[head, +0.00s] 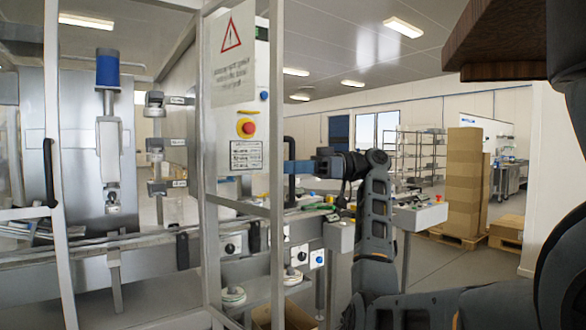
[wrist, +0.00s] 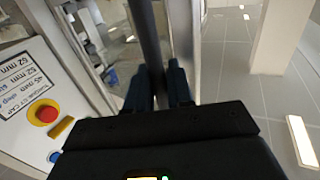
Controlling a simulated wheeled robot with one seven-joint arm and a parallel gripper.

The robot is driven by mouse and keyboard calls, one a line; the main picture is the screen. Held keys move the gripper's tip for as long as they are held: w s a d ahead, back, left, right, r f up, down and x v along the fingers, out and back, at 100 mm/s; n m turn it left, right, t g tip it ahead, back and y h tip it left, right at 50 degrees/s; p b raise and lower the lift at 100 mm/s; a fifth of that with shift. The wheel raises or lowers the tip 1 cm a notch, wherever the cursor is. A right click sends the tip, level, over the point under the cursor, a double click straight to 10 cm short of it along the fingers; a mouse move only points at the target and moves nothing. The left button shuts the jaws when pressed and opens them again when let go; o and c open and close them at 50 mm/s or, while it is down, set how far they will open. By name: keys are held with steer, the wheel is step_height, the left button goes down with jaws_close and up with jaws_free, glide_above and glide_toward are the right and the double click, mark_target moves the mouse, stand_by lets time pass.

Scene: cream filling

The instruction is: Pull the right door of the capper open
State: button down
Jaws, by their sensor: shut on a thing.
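The capper's right door (head: 277,105) is a pale metal frame with a clear panel and a warning sign (head: 233,55). Its black upright handle (head: 289,150) is on its right-hand post. My gripper (head: 297,167) reaches in from the right, with its blue fingers at this handle. In the wrist view, my gripper (wrist: 160,85) has one finger on each side of the dark handle bar (wrist: 150,35) and is shut on it. The door's lower rail looks slanted; I cannot tell for sure how far it stands open.
The left door has its own black handle (head: 48,172). Behind the frame are a red emergency button (head: 247,128) on a control box and the capping heads (head: 108,70). Stacked cartons (head: 462,180) stand on a pallet at right. Open floor (wrist: 235,70) lies right of my gripper.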

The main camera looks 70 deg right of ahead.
steer(key=c, duration=1.2)
jaws_free()
steer(key=shift+w, duration=0.1)
steer(key=shift+o, duration=0.2)
steer(key=v, duration=0.7)
steer(key=shift+s+d+b, duration=0.15)
steer(key=shift+s+b, duration=0.2)
steer(key=shift+s, duration=0.15)
